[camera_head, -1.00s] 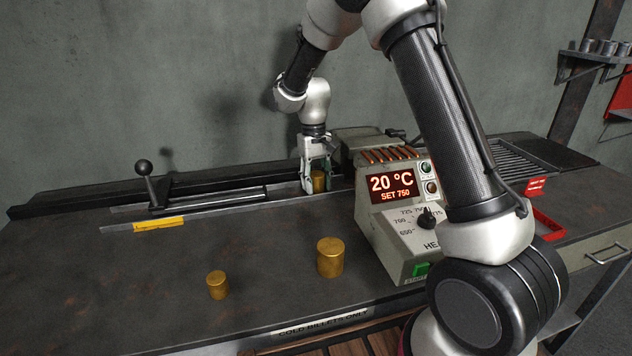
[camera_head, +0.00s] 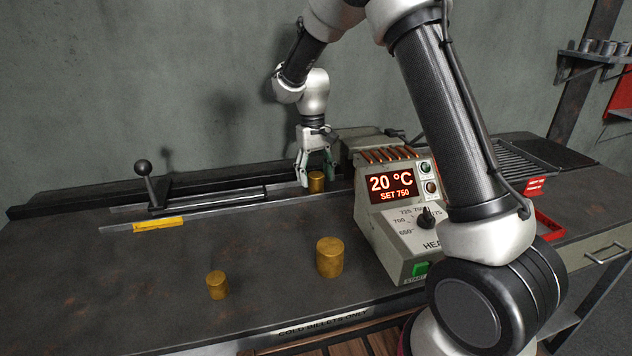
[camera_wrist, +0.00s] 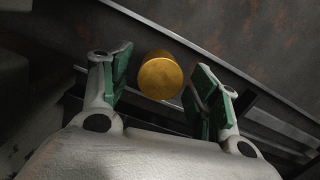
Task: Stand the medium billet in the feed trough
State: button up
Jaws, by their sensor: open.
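The medium billet (camera_head: 317,182), a gold cylinder, stands upright in the feed trough (camera_head: 285,190), toward its right end near the heater. My gripper (camera_head: 316,173) is open around and above it, with the fingers apart on either side. In the wrist view, the billet (camera_wrist: 160,76) shows its round top between the green finger pads, with a gap visible on both sides. The billet's base is partly hidden by a finger in the head view.
A larger gold billet (camera_head: 330,257) and a smaller one (camera_head: 217,285) stand on the bench in front. The heater box (camera_head: 398,215), reading 20 °C and SET 750, is close on the right. A black-knobbed lever (camera_head: 149,185) stands at the left of the trough.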

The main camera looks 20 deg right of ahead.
aim_at(314, 172)
jog(key=r, duration=0.6)
jog(key=w+r, duration=0.1)
jog(key=r, duration=0.2)
jog(key=shift+r, duration=0.35)
jog(key=s+d+r+t, duration=0.2)
jog(key=s+d+r, duration=0.4)
jog(key=s+r, duration=0.2)
jog(key=s+d+m+t, duration=0.1)
jog(key=s+d, duration=0.3)
jog(key=s, duration=0.8)
jog(key=s+d+m+t, duration=0.1)
jog(key=s+d, duration=0.4)
jog(key=s, duration=0.8)
jog(key=shift+s+r+t, duration=0.15)
jog(key=shift+r+t, duration=0.1)
jog(key=shift+t, duration=0.65)
